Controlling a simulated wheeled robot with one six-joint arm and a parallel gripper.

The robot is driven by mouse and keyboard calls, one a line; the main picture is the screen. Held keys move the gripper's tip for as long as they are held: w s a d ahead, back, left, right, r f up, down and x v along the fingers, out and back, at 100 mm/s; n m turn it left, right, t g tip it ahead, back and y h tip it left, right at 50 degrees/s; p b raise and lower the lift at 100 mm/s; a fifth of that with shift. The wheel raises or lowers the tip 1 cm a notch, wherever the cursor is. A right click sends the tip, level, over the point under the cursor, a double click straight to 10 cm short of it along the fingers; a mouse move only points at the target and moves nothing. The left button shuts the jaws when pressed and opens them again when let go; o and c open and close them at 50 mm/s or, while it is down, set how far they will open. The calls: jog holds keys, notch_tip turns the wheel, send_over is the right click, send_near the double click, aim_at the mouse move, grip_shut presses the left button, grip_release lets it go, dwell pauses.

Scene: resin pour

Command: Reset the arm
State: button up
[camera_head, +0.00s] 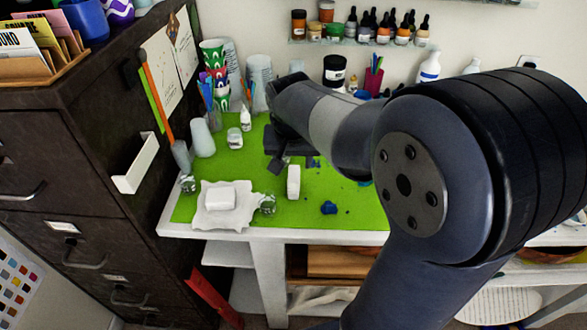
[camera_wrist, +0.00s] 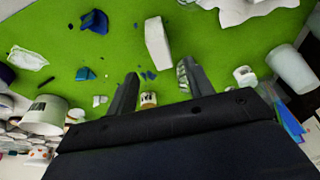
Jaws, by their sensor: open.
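My gripper (camera_head: 279,160) hangs over the green mat (camera_head: 345,218) on the white table, left of the big arm joint. Its fingers are small and partly hidden in the head view. In the wrist view my gripper (camera_wrist: 158,70) has its two fingers wide apart with nothing held between them. A white block (camera_head: 293,181) stands on the mat near the gripper; it also shows beyond the fingertips in the wrist view (camera_wrist: 158,42). A small labelled jar (camera_wrist: 148,99) appears between the fingers, farther off. My arm hides the mat's right part.
A blue lump (camera_head: 329,208) and small blue bits lie on the mat. A white cloth (camera_head: 208,217) bears a white block. A glass jar (camera_head: 267,204) stands beside it. Cups (camera_head: 259,72) and bottles line the back. A dark cabinet (camera_head: 95,130) stands left.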

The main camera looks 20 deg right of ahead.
aim_at(294, 172)
jog(key=shift+v, duration=0.85)
jog(key=shift+f, duration=0.1)
jog(key=x, duration=1.2)
jog(key=shift+f, duration=0.25)
notch_tip(294, 172, up, 2)
jog(key=shift+r, duration=0.75)
